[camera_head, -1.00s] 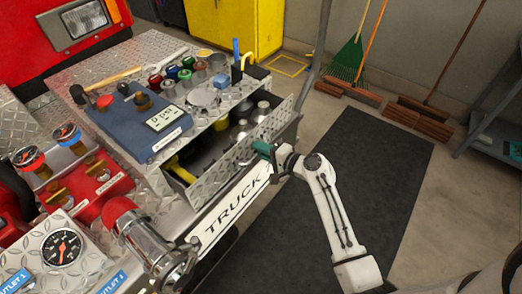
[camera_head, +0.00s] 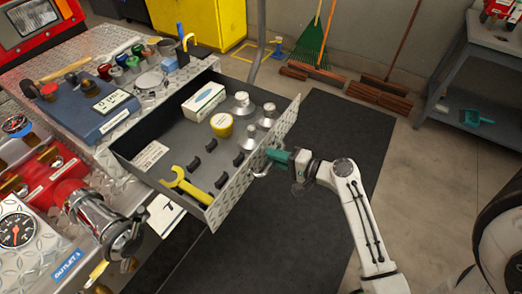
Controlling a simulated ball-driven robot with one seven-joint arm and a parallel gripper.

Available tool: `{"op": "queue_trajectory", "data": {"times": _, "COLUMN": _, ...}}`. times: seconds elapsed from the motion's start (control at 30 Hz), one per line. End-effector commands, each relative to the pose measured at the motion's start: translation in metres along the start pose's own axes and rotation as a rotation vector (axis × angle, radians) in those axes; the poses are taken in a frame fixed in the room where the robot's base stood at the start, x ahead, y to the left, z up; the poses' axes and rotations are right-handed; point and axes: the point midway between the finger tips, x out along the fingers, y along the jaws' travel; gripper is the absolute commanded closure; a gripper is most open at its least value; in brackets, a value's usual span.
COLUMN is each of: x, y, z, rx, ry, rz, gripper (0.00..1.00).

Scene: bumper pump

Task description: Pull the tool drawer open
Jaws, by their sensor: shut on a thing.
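The tool drawer (camera_head: 159,126) is out a long way from the diamond-plate truck bumper (camera_head: 134,38), with its inside in view. Its diamond-plate front (camera_head: 236,187) faces right and carries a metal handle (camera_head: 259,169). My gripper (camera_head: 269,158), with teal fingers, is shut on the handle at the outer face of the drawer front. The fingertips are small and partly merge with the handle. In the drawer lie a yellow wrench (camera_head: 187,186), a yellow-topped round item (camera_head: 222,125), a white box (camera_head: 204,101) and several silver bottles (camera_head: 241,104).
A red valve body (camera_head: 65,183) is at the left. A dark mat (camera_head: 330,130) covers clear floor on the right. A grey table (camera_head: 478,75) stands at the far right.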

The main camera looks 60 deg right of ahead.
Motion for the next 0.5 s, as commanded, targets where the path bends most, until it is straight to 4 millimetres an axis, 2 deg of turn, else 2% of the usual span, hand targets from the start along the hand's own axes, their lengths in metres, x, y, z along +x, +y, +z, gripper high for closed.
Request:
{"op": "queue_trajectory", "data": {"times": 0.2, "x": -0.021, "y": 0.006, "z": 0.0, "rx": 0.001, "ry": 0.001, "rz": 0.003, "gripper": 1.0}}
{"op": "queue_trajectory", "data": {"times": 0.5, "x": -0.025, "y": 0.006, "z": 0.0, "rx": 0.0, "ry": 0.001, "rz": 0.001, "gripper": 1.0}}
